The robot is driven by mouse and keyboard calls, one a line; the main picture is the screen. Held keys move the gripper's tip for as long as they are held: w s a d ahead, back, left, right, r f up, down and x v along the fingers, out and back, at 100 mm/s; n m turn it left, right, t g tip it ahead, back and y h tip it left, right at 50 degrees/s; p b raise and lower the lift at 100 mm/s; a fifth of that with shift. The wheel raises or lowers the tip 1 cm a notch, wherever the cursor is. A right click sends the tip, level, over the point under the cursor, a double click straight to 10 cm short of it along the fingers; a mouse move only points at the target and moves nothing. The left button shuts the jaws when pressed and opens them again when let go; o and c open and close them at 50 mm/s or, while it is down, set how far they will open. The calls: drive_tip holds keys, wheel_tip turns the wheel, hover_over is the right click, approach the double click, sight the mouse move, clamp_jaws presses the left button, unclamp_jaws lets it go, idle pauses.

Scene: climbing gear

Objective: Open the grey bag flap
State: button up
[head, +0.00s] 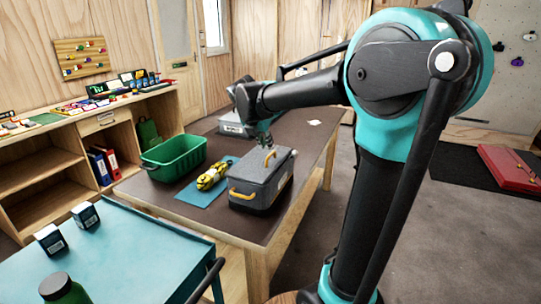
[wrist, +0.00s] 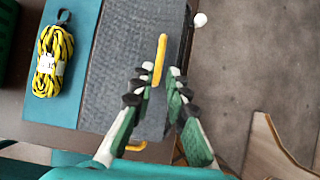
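The grey bag (head: 262,184) stands on the brown table with its flap (head: 262,167) lying closed on top. A yellow handle (head: 270,157) sits on the flap, and a second yellow handle (head: 242,195) is on the bag's front side. My gripper (head: 266,141) is over the flap, close to the top handle. In the wrist view my gripper (wrist: 159,76) has its fingers apart, one on each side of the top handle (wrist: 160,60). I cannot tell whether a finger touches it. The flap also shows in the wrist view (wrist: 125,55).
Left of the bag, a yellow rope bundle (head: 212,176) lies on a blue mat (head: 203,195). A green crate (head: 174,158) stands further left, and a grey box (head: 232,125) is behind. A teal table (head: 120,255) with small boxes is in front. The table's right edge is close to the bag.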

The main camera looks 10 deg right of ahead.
sight(271, 154)
drive_tip(key=x, duration=0.8)
drive_tip(key=shift+w+d+f, duration=0.1)
drive_tip(key=shift+f, duration=0.15)
clamp_jaws()
drive_tip(key=shift+r, duration=0.15)
drive_tip(key=shift+w+a+r, duration=0.15)
drive_tip(key=shift+a+r, duration=0.05)
drive_tip(key=shift+r, duration=0.3)
drive_tip(key=shift+w+a+r, duration=0.1)
drive_tip(key=shift+a+r, duration=0.1)
drive_tip(key=shift+r, duration=0.3)
drive_tip(key=shift+a+r, duration=0.1)
